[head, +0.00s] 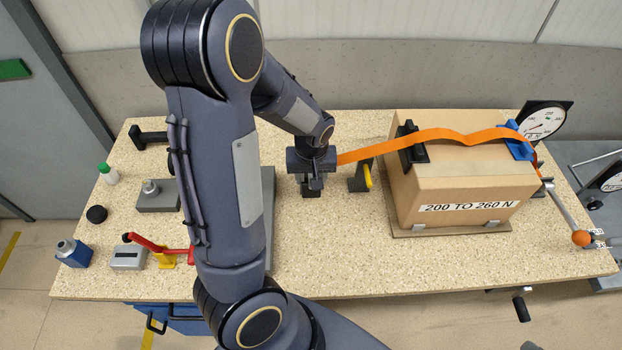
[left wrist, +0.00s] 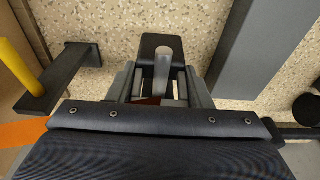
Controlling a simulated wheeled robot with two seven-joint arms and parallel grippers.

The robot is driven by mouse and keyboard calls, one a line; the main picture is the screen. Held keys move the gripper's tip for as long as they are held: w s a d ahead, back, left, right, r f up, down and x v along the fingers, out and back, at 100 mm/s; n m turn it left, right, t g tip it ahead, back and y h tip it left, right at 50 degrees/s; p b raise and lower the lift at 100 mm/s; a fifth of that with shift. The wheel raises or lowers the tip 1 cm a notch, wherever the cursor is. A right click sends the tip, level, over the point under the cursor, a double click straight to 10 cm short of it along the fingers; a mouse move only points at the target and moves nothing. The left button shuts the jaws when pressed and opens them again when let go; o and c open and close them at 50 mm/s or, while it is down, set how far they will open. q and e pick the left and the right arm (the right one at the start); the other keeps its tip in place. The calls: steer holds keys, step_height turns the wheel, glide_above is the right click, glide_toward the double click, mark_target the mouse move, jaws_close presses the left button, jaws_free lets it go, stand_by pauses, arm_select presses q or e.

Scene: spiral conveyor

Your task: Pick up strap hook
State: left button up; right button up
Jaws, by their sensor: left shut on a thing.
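An orange strap (head: 400,143) runs from my left gripper (head: 312,187) over the box to a blue buckle (head: 517,142). My left gripper is shut at the strap's left end, low over the table. The strap hook is mostly hidden by the gripper in the head view. In the left wrist view a grey rounded piece (left wrist: 162,70) shows between the fingertips, over a black block; I cannot tell whether it belongs to the hook or to what lies beneath. A sliver of orange-brown shows between the fingers. My right gripper is not in view.
A cardboard box (head: 470,190) marked "200 TO 260 N" stands right of the gripper, with a black corner guard (head: 411,147). A black bracket with a yellow part (head: 367,175) stands between. A dial gauge (head: 543,121) and an orange-knobbed lever (head: 565,212) are at right.

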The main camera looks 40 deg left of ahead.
arm_select(q)
steer(key=s+d+b, duration=0.2)
steer(key=s+d, duration=0.9)
steer(key=s, duration=0.2)
steer(key=shift+s+d, duration=0.2)
steer(key=shift+s, duration=0.1)
steer(key=o, duration=0.5)
steer(key=shift+c, duration=0.2)
steer(key=shift+f, duration=0.1)
steer(key=shift+c, duration=1.1)
